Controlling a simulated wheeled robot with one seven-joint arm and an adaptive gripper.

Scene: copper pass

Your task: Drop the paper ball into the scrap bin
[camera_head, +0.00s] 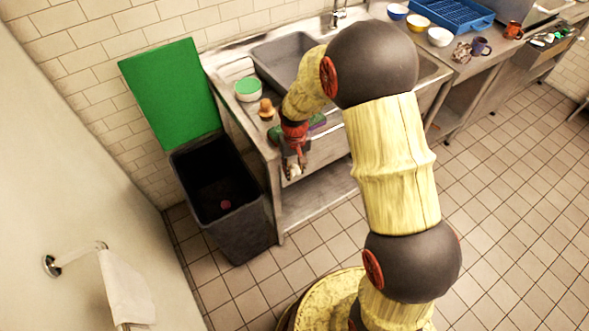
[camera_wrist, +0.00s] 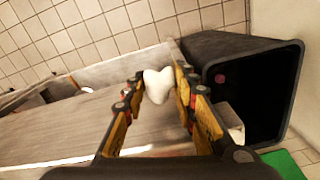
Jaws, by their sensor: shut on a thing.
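The paper ball (camera_wrist: 158,86) is white and lumpy and sits between my fingertips in the wrist view. In the head view the paper ball (camera_head: 294,172) is a small pale spot at the tip of my gripper (camera_head: 291,164). My gripper (camera_wrist: 162,87) is shut on it, over the front edge of the sink counter. The scrap bin (camera_head: 247,222) is dark, tall and open, just left of my gripper in the head view. In the wrist view the scrap bin (camera_wrist: 297,98) is to the right of the fingers. A small reddish thing (camera_head: 226,204) lies inside it.
The bin's green lid (camera_head: 172,92) stands raised against the wall. The metal counter (camera_head: 224,78) holds a bowl with green contents (camera_head: 248,90) and a small orange-brown item (camera_head: 266,109). A towel on a rail (camera_head: 128,290) is at the left. The tiled floor is clear.

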